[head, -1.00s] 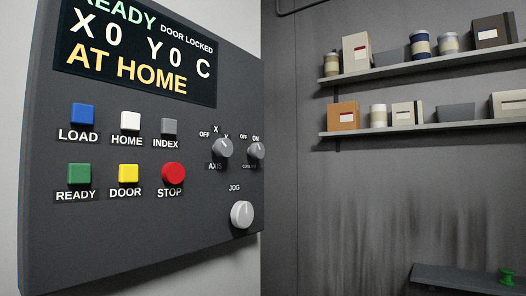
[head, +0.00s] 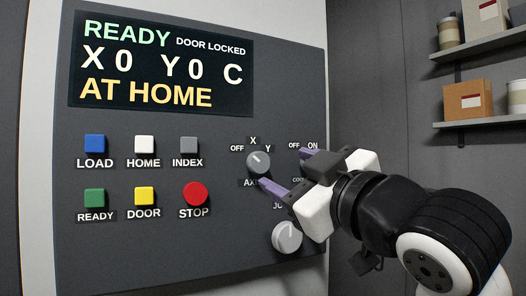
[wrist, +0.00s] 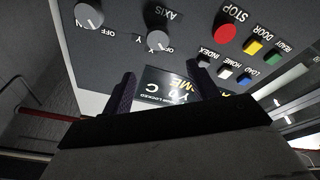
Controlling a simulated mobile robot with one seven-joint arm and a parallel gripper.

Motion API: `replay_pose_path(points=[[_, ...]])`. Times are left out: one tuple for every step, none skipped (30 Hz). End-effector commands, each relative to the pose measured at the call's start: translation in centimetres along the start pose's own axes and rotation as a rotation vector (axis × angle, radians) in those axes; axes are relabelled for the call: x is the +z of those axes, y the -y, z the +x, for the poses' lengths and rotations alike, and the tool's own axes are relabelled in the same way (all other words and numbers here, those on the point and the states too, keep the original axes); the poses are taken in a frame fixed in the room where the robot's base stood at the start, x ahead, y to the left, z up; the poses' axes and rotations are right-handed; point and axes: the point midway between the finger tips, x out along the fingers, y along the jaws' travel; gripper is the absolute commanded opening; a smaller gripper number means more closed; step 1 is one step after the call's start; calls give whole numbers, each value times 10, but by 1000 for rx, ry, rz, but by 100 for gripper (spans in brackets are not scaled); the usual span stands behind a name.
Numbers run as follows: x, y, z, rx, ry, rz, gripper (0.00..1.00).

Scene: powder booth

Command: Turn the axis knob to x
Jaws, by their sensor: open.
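The axis knob (head: 258,162) is a small grey round knob on the dark control panel (head: 150,262), with OFF, X and Y printed around its top. Its pale mark leans to the upper left; I cannot tell exactly which label it meets. The knob also shows in the wrist view (wrist: 158,40), beyond the fingertips. My gripper (head: 290,171) is open and empty, its two purple fingers apart, just right of the axis knob in the head view. The fingers also show in the wrist view (wrist: 162,88). The lower finger partly covers the AXIS label.
The display (head: 160,66) reads READY, DOOR LOCKED, X0 Y0 C, AT HOME. A red STOP button (head: 195,194) and several coloured buttons lie left of the knob. The jog knob (head: 287,237) is below. An OFF/ON knob (wrist: 88,14) is beside the axis knob. Shelves (head: 480,122) stand right.

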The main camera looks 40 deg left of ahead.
Motion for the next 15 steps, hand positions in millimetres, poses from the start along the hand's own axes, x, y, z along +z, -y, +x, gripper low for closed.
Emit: replay_pose_path(points=[[-9, -7, -8, -14, 53, -26, 59], [-10, -8, -13, -26, 84, -36, 59], [-12, -9, -18, -39, 119, -49, 59], [-13, -9, -22, -47, 141, -57, 59], [-14, -10, -25, -54, 159, -62, 59], [-15, -10, -28, -62, 179, -70, 59], [-15, -10, -30, -66, 191, -73, 59], [-15, -10, -31, -70, 198, -76, 59], [-15, -10, -30, -73, 206, -78, 59], [-15, -10, -29, -75, 209, -78, 59], [-14, -10, -26, -76, 210, -78, 59], [-13, -10, -22, -77, 211, -77, 59], [-12, -10, -18, -78, 211, -77, 59], [-11, -9, -13, -78, 211, -77, 59], [-10, -9, -6, -77, 211, -77, 59]])
